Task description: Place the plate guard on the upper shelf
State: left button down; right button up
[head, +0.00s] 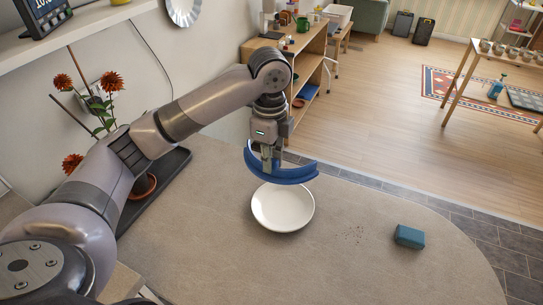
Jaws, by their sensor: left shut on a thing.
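The plate guard (295,175), a blue curved band, is in my left gripper (268,164). The gripper is shut on it and points down, holding it over the counter, just behind a white plate (283,208) in the picture. I cannot tell whether the guard touches the plate. A white shelf (88,22) runs along the wall at the upper left; I take it as the upper shelf, and only part of it shows. My right gripper is not in view.
A digital clock (44,14) and a silver fluted dish (184,10) are at the shelf. Orange flowers (107,80) stand in a pot on a dark tray (172,170). A blue sponge (409,237) lies near crumbs on the counter (340,275). The counter's front middle is clear.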

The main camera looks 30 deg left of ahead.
pick_arm(q)
jog(key=shift+s+d+f+n, duration=0.1)
jog(key=shift+s+d+n, duration=0.15)
jog(key=shift+n, duration=0.25)
jog(key=s+d+f+n, duration=0.2)
jog(key=s+n, duration=0.4)
jog(key=n, duration=0.2)
jog(key=s+d+f+n, duration=0.1)
jog(key=s+d+n, duration=0.2)
jog(key=s+n, duration=0.3)
jog(key=shift+f+n+b, duration=0.35)
jog(key=shift+n+b, duration=0.1)
jog(key=shift+n, duration=0.75)
jog(key=shift+w, duration=0.15)
